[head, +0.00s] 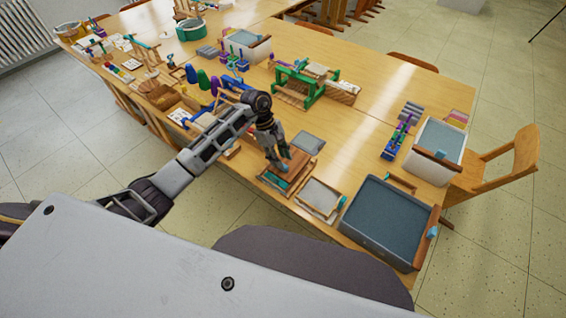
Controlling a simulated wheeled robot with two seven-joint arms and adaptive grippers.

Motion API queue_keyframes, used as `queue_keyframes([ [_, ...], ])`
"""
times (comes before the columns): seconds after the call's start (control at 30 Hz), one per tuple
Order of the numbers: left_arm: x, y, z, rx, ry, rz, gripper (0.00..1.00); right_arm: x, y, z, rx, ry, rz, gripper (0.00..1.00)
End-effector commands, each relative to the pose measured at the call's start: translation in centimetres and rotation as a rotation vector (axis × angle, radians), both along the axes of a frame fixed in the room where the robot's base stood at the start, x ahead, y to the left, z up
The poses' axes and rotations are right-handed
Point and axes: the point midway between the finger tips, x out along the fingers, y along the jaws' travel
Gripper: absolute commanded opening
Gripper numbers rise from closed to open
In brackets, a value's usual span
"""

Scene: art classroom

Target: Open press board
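A small wooden press board (270,178) with a teal part lies near the front edge of the long table. My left arm reaches in from the left, and my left gripper (281,162) points down right over this board. Its fingers cover part of the board. I cannot tell whether they touch it or how far apart they are. A grey flat panel (307,142) sits just behind the board, and I cannot tell whether it is joined to it. My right gripper does not show.
A similar wooden frame with a light panel (320,197) lies just right of the board. A large dark tray (383,222) stands at the table's right front. A green wooden press (300,84) and several tools stand farther back. Bare tabletop (350,125) lies behind the frames.

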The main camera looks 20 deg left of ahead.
Motion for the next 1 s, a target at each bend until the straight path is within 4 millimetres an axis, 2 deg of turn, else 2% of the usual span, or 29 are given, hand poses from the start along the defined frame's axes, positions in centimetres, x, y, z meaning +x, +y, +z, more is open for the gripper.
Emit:
queue_keyframes([
  [0.3, -0.4, -1.1, -2.6, 0.0, 0.0, 0.0, 0.36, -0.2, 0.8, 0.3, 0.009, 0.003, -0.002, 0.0],
  [0.7, -0.4, -1.2, -3.0, 0.001, -0.001, 0.0, 0.36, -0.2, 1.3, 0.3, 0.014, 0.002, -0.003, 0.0],
  [1.0, -0.4, -1.2, -3.0, 0.001, -0.001, 0.0, 0.0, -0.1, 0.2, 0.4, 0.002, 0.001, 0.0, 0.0],
])
